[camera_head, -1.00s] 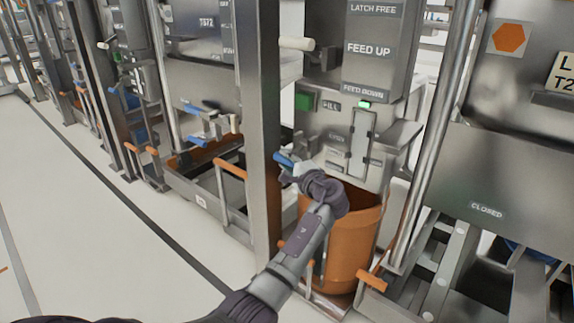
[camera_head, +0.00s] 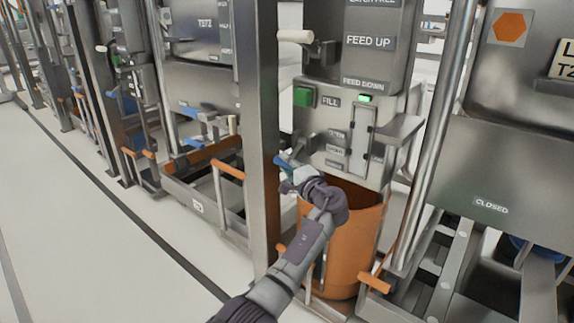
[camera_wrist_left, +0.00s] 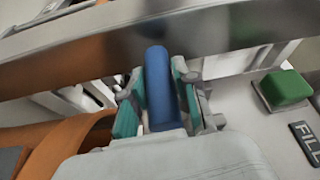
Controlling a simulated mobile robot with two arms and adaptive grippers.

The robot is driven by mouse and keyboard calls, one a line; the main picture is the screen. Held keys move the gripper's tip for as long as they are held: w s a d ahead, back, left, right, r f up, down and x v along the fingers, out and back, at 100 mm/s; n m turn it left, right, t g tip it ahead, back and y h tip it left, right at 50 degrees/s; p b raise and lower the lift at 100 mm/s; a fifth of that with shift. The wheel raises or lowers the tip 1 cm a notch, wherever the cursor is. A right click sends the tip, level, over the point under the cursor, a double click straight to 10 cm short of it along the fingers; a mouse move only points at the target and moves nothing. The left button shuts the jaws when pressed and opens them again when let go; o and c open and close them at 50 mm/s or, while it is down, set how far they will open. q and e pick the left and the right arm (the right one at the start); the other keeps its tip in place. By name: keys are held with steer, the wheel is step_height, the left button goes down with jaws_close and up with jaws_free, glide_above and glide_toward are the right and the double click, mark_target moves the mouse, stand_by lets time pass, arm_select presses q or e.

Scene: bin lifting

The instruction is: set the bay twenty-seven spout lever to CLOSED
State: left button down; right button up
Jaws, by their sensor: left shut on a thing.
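The spout lever has a blue handle (camera_head: 285,162) that sticks out to the left of the bay's front panel. In the left wrist view the blue handle (camera_wrist_left: 158,88) lies between two green-padded fingers. My left gripper (camera_head: 290,170) is shut on this handle. The gripper hides the lever's inner end and pivot. Small labels (camera_head: 335,151) stand in a column on the panel to the right of the gripper, too blurred to read surely. My right gripper is not in view.
A green FILL button (camera_head: 304,97) sits above the lever. An orange bin (camera_head: 356,245) stands below my gripper. A steel post (camera_head: 259,130) rises close to the left. The plate marked CLOSED (camera_head: 490,205) belongs to the neighbouring bay. Open floor (camera_head: 90,240) lies left.

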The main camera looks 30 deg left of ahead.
arm_select(q)
steer(key=shift+d+f, duration=0.1)
steer(key=shift+f, duration=0.25)
steer(key=c, duration=1.2)
jaws_free()
steer(key=o, duration=0.3)
steer(key=shift+w, duration=0.2)
steer(key=shift+r, duration=0.1)
steer(key=shift+s+d, duration=0.1)
steer(key=v, duration=1.2)
